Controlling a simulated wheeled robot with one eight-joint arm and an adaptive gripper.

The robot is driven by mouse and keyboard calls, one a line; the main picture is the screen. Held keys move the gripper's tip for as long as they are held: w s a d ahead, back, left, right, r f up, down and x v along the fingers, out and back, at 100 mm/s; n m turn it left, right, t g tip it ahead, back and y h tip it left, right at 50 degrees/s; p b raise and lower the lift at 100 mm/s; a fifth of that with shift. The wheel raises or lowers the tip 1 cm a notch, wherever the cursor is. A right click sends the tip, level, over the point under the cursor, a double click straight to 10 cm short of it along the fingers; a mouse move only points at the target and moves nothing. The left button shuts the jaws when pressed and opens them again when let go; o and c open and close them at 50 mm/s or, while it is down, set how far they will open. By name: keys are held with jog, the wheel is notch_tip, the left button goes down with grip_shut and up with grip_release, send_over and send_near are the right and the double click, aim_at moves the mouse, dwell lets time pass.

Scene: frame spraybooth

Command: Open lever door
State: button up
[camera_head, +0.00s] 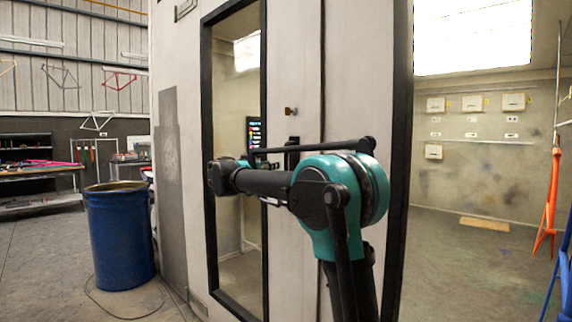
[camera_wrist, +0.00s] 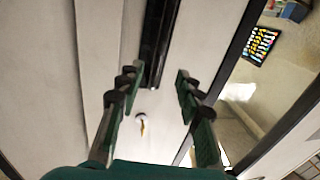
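The door (camera_head: 294,60) is a pale panel with a tall black-framed window. It looks shut. A black handle fitting (camera_head: 292,150) sits on it below a small brass lock piece (camera_head: 290,111), partly hidden by my arm. In the wrist view the dark upright fitting (camera_wrist: 161,38) comes down from the top edge, and its lower end lies between my fingertips in the picture. The brass piece (camera_wrist: 141,124) shows lower, also between the fingers. My gripper (camera_wrist: 158,76) is open, one finger either side, holding nothing. I cannot tell a lever from its plate, or whether the fingers touch it.
A blue drum (camera_head: 120,240) stands on the floor left of the door. An orange frame part (camera_head: 550,205) hangs at the far right. A workbench (camera_head: 35,172) is at the far left.

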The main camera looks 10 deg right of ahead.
aim_at(285, 162)
jog(key=x, duration=1.1)
grip_shut()
